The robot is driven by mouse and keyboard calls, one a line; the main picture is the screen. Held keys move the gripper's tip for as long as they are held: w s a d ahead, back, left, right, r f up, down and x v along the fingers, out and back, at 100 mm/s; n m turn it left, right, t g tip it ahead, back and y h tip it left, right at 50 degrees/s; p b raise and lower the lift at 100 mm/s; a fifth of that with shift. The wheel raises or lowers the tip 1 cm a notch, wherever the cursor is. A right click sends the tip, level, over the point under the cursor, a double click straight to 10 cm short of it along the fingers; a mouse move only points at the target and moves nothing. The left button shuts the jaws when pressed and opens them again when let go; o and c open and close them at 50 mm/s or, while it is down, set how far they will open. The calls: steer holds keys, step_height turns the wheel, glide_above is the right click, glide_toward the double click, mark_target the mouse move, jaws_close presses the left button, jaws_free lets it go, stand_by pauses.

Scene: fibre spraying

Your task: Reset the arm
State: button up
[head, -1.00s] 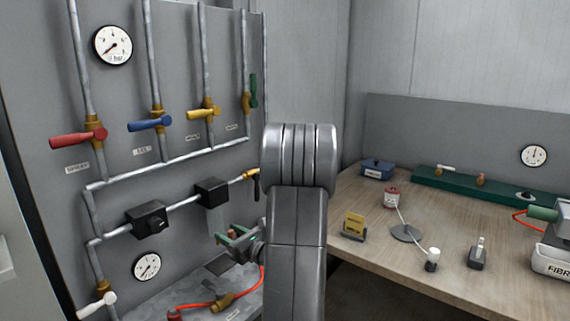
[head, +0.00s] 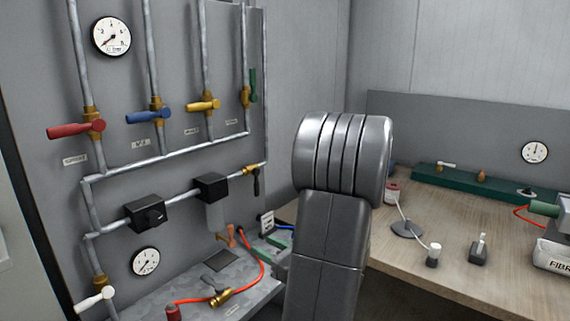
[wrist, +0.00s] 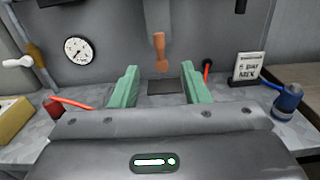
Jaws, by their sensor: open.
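My gripper (wrist: 160,88) shows in the wrist view with its two green fingers spread apart and nothing between them. It faces the pipe panel above the grey metal shelf. An orange-brown tapered piece (wrist: 160,52) hangs at the bottom of a grey cylinder, beyond the gap between the fingers and apart from them.
The panel holds red (head: 76,129), blue (head: 148,117), yellow (head: 204,105) and green (head: 253,86) valve handles. A red hose (head: 262,268) and brass fitting (head: 220,298) lie on the shelf. A wooden workbench (head: 450,265) with small items stands right.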

mark_target(229, 231)
steer(key=p+x, duration=0.2)
steer(key=x, duration=1.2)
steer(key=shift+a, duration=0.15)
steer(key=shift+s+f+n+b, duration=0.1)
steer(key=shift+f+n+b, duration=0.1)
steer(key=shift+n+b, duration=0.2)
steer(key=shift+s+r+n, duration=0.1)
steer(key=shift+s+n, duration=0.2)
steer(key=shift+n, duration=0.4)
steer(key=shift+s+r, duration=0.1)
steer(key=shift+r, duration=0.05)
